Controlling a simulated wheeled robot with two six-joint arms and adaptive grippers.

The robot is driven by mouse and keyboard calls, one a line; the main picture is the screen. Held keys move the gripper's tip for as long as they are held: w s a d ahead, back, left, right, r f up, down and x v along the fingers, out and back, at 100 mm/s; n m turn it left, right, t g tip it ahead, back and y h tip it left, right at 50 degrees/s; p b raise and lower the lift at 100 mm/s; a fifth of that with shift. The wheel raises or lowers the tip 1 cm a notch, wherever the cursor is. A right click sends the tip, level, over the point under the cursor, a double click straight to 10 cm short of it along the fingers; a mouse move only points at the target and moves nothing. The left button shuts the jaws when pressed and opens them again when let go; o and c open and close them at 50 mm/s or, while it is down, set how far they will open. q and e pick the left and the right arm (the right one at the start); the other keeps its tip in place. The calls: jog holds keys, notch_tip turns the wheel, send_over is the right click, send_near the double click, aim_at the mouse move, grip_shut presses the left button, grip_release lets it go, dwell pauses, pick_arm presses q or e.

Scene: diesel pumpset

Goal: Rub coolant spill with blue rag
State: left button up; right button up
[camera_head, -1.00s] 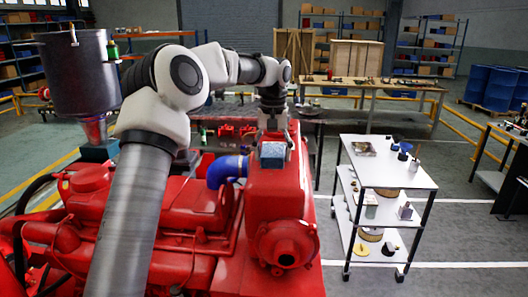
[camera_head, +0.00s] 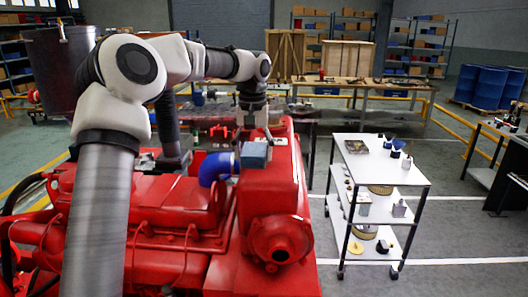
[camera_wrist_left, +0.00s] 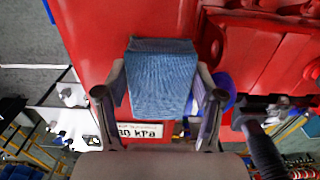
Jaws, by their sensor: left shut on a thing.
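The blue rag (camera_head: 254,155) is a folded, block-like cloth over the top of the red tank (camera_head: 273,200) at the near end of the engine. My left gripper (camera_head: 254,140) is shut on it from above. In the left wrist view the rag (camera_wrist_left: 162,80) sits between the two fingers of the gripper (camera_wrist_left: 160,102), with red painted metal behind it. Whether the rag touches the metal I cannot tell. I cannot make out the coolant spill in either view; the rag and gripper cover part of the surface. My right gripper is not in view.
A blue hose (camera_head: 216,168) bends beside the tank on the left. A white label plate (camera_wrist_left: 140,129) shows beside the rag in the wrist view. A white shelf cart (camera_head: 385,172) stands to the right, with open floor between. A workbench (camera_head: 380,88) stands behind.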

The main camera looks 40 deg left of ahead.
aim_at(269, 164)
pick_arm(q)
jog(key=shift+s+a, duration=0.15)
jog(key=shift+a, duration=0.05)
jog(key=shift+d, duration=0.1)
jog(key=shift+w+d+r+p, duration=0.1)
jog(key=shift+w+d+p, duration=0.2)
jog(key=shift+d+p, duration=0.25)
jog(key=shift+w+d+p, duration=0.45)
jog(key=shift+w+d, duration=0.45)
jog(key=shift+w, duration=0.05)
jog(key=shift+w+d, duration=0.15)
jog(key=shift+r, duration=2.9)
